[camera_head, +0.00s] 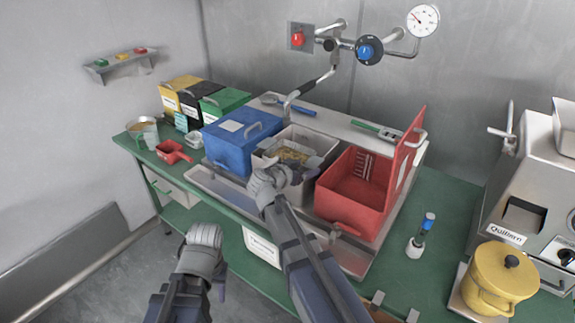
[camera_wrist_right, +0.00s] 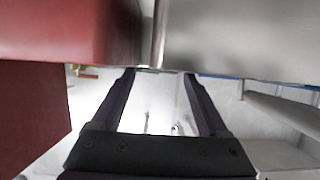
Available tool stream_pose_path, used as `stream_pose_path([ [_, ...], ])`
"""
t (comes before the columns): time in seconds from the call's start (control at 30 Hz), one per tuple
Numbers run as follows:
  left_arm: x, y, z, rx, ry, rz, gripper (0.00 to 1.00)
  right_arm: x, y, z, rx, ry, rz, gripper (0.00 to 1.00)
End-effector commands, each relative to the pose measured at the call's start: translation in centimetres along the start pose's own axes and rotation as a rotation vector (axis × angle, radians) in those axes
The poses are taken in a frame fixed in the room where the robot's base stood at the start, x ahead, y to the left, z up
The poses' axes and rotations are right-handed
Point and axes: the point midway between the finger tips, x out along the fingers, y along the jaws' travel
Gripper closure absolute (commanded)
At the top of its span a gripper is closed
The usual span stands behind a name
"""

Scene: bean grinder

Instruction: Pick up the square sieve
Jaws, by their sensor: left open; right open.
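A grey, square, open-topped box (camera_head: 322,139) with yellowish contents stands between a blue and a red box; I take it to hold or be the square sieve, but cannot tell which. My right gripper (camera_head: 290,176) is at its front side, and the hand hides part of that side. In the right wrist view the right gripper (camera_wrist_right: 158,75) is open with its two dark fingers apart, just under a grey metal surface (camera_wrist_right: 235,38). Nothing is clearly held between them. My left gripper (camera_head: 215,262) is low in front of the green table, away from the box.
The blue box (camera_head: 228,150) is close on the left and the red box (camera_head: 350,190), its lid raised, on the right. The red box also fills the left of the wrist view (camera_wrist_right: 60,35). A yellow pot (camera_head: 490,280) and a grinder (camera_head: 525,190) stand at right.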

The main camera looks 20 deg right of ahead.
Motion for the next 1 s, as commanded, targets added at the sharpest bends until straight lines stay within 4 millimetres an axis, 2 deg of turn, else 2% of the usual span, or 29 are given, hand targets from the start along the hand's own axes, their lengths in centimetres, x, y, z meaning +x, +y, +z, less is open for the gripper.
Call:
stream_pose_path([
  [0.3,1.3,0.1,-0.1,0.0,0.0,0.0,0.55,4.4,-0.1,-0.4,0.001,0.0,0.003,0.22],
  [0.6,1.2,0.1,-0.1,0.0,0.0,0.0,0.55,4.8,-0.1,-0.7,0.0,0.0,0.0,0.24],
  [1.0,1.2,0.1,-0.1,0.0,0.0,0.0,0.55,4.8,-0.1,-0.6,0.0,0.0,0.0,0.69],
])
